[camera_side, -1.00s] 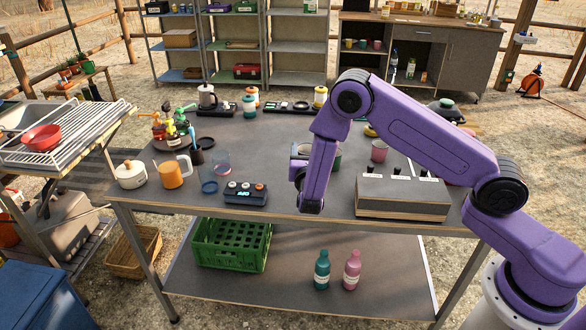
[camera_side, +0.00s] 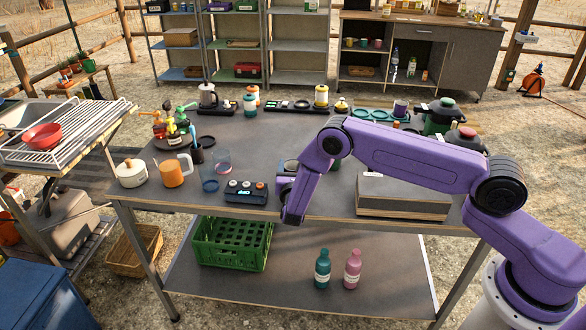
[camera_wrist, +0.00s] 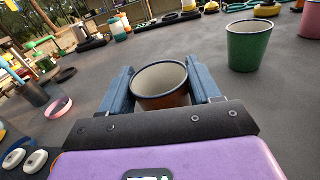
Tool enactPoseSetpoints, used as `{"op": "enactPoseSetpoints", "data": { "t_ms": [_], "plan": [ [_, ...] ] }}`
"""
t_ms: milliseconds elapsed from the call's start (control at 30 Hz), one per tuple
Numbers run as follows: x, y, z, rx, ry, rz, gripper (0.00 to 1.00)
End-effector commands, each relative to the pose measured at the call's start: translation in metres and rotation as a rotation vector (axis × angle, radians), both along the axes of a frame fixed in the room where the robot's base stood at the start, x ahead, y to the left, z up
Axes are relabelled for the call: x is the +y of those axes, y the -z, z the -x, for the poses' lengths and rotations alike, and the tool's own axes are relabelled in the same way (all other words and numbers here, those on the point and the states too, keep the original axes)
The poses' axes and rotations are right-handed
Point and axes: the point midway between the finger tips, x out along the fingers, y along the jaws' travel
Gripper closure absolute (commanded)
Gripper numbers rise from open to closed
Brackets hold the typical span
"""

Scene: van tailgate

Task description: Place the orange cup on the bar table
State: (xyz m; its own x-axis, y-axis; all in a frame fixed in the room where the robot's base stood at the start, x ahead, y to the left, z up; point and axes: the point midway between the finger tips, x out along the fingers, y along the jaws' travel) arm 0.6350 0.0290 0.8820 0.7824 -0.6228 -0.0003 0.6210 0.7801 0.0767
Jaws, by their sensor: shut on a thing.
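The orange cup (camera_wrist: 162,88) is between the two blue fingers of my gripper (camera_wrist: 160,76) in the wrist view. It has a pale inside and a dark rim, and its outside looks brownish orange in shade. My gripper is shut on it. The cup is upright or nearly so; I cannot tell whether its base touches the grey tabletop (camera_wrist: 230,105). In the side view my arm hides most of the gripper and cup. The large grey table (camera_side: 250,150) is below them; no other surface is clearly the bar table.
A green cup (camera_wrist: 250,46) stands right of the held cup. An orange mug (camera_side: 172,173), a white pot (camera_side: 131,173) and a button box (camera_side: 246,191) stand to the left. A grey box (camera_side: 403,195) is at the front right. The tabletop just beyond the held cup is clear.

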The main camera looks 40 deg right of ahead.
Motion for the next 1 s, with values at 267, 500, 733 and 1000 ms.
{"op": "enactPoseSetpoints", "data": {
  "t_ms": [267, 500, 733, 1000],
  "plan": [
    [0.0, 0.002, 0.0, -0.001, -0.001, 0.0, 0.69],
    [0.0, 0.005, 0.0, -0.001, -0.001, -0.001, 0.12],
    [0.0, 0.005, 0.0, -0.001, -0.001, -0.001, 0.12],
    [0.011, 0.002, 0.011, 0.001, -0.005, -0.001, 0.12]
  ]
}}
